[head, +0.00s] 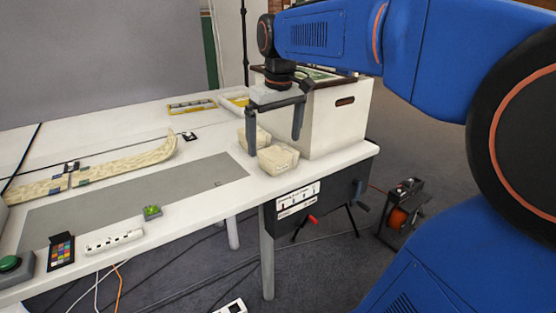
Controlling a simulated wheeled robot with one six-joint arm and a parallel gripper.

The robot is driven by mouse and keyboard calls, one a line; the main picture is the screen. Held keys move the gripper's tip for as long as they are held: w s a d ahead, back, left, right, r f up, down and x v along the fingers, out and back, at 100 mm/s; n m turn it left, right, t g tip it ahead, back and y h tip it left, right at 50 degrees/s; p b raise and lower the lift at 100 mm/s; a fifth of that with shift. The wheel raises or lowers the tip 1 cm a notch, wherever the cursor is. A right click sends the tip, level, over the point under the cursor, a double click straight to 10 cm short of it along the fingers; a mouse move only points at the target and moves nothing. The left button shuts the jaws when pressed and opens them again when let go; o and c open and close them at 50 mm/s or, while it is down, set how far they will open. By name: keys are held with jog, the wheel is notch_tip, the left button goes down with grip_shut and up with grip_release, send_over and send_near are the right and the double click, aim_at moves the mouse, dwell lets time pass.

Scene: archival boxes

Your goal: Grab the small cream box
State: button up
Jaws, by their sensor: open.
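Two small cream, block-like objects sit close together near the table's right end: one (264,138) farther back, partly hidden by a finger, and one (278,160) nearer the front edge. Their exact shape is hard to tell. My gripper (274,146) points down with its two dark fingers spread apart, open and empty. Its fingertips are around or just above the cream objects; I cannot tell whether they touch. A large cream-white box (335,122) with a dark hand slot stands right behind the gripper.
The white table (200,188) carries a grey mat (135,200), a long pale curved piece (125,165), a power strip (113,241), a green item (152,212) and a colour card (61,251). A yellow frame (192,107) lies at the back. The large box limits room at right.

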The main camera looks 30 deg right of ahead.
notch_tip(320, 180, up, 4)
jog(key=g, duration=0.2)
send_over(278, 151)
jog(key=f, duration=1.1)
jog(key=shift+s+f, duration=0.15)
jog(key=shift+s, duration=0.05)
jog(key=shift+w+f, duration=0.15)
jog(key=shift+f, duration=2.7)
jog(key=c, duration=1.2)
jog(key=shift+o, duration=0.2)
jog(key=shift+r, duration=0.15)
